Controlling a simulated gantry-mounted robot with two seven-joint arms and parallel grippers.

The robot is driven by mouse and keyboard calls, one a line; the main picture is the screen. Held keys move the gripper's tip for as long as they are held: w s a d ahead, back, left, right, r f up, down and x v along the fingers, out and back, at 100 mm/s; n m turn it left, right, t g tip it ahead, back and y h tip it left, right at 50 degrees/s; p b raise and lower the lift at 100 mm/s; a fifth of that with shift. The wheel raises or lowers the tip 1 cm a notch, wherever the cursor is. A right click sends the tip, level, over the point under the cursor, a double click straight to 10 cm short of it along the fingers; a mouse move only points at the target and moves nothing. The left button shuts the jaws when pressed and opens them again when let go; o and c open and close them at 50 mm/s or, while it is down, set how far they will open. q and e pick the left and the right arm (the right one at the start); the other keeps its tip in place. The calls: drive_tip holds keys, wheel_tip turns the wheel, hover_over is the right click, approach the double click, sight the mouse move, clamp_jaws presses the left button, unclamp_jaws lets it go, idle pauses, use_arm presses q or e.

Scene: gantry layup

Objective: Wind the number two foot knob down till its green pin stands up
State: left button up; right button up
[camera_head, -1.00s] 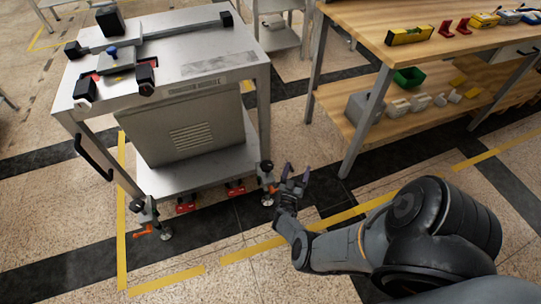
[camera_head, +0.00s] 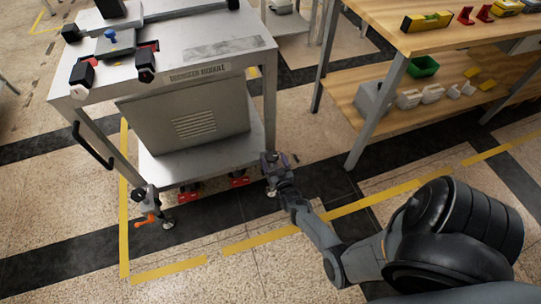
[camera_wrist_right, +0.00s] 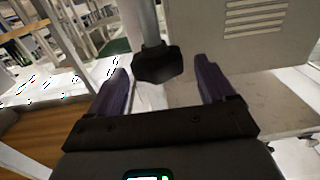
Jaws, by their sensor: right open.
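My right gripper (camera_head: 274,160) is at the cart's front right foot in the head view and hides most of that foot. In the right wrist view my right gripper (camera_wrist_right: 161,68) is open, with two purple fingers. A dark faceted foot knob (camera_wrist_right: 158,65) on a grey stem shows between the fingertips, with a gap on both sides. I cannot tell how deep it sits between them. The cart's front left foot (camera_head: 151,203) has a dark knob and an orange lever. I see no green pin and cannot read any foot number. My left gripper is out of view.
The grey cart (camera_head: 190,60) carries clamps and a blue-knobbed block on top, with a louvred panel (camera_head: 190,120) below. Red pieces (camera_head: 190,193) sit under its lower shelf. A wooden bench (camera_head: 375,12) stands at right. The floor in front is clear.

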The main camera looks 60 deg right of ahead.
sight(270, 153)
drive_tip(key=b+x, duration=0.1)
drive_tip(key=x, duration=0.3)
drive_tip(key=shift+d+b, duration=0.1)
drive_tip(key=shift+b, duration=0.25)
drive_tip(key=shift+w+d, duration=0.15)
drive_tip(key=shift+w, duration=0.05)
drive_tip(key=shift+c, duration=0.2)
